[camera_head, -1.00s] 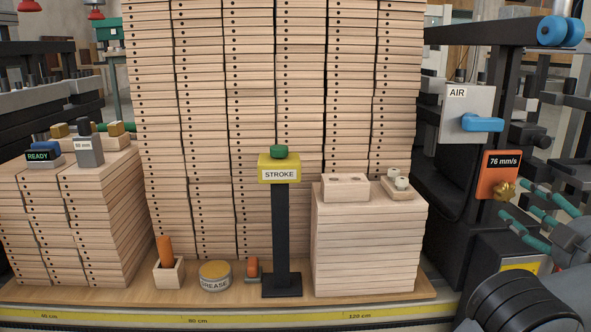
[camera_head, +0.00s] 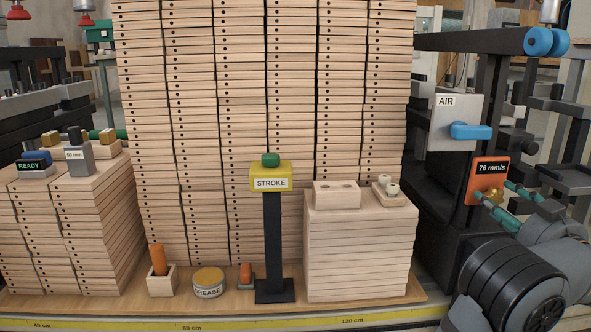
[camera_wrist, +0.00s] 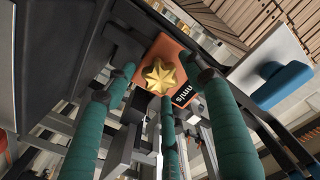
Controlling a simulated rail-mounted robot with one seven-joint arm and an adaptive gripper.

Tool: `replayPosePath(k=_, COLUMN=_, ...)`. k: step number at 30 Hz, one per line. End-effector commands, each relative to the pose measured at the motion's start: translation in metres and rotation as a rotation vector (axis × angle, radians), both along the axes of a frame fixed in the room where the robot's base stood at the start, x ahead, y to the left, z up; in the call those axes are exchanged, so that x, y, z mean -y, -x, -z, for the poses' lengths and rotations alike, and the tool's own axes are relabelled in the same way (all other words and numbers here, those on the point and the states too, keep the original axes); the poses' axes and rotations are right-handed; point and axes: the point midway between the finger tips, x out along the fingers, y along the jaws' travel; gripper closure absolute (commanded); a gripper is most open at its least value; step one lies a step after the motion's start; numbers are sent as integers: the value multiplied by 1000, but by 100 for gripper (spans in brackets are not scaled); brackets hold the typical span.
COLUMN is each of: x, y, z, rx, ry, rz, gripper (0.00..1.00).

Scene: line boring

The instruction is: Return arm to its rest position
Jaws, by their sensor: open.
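My gripper (camera_head: 501,200) is at the right in the head view, its teal fingers open in front of the orange speed panel (camera_head: 486,172), which reads 76 mm/s. In the wrist view the fingers (camera_wrist: 160,72) are spread around the brass star knob (camera_wrist: 159,75) on the orange panel (camera_wrist: 172,45). The knob shows between the fingertips; I cannot tell whether any finger touches it. In the head view the knob (camera_head: 491,197) is partly hidden. My dark ringed arm link is at the lower right.
The AIR panel (camera_head: 447,122) with its blue handle (camera_head: 471,131) is just above and left of the orange panel. A black frame (camera_head: 480,75) stands beside it. The STROKE post (camera_head: 273,240) and tall wooden stacks (camera_head: 240,90) fill the middle and left.

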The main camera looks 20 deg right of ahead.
Motion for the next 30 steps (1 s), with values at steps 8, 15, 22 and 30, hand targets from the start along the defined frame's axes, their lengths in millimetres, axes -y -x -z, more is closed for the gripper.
replayPosePath(k=8, x=0, y=0, z=-2, rx=18, ry=-72, rz=-1, gripper=46)
replayPosePath(k=15, x=0, y=0, z=0, rx=19, ry=-76, rz=-1, gripper=46)
replayPosePath(k=22, x=0, y=0, z=2, rx=15, ry=-60, rz=-1, gripper=46)
replayPosePath(k=30, x=-1, y=0, z=6, rx=-37, ry=148, rz=-1, gripper=46)
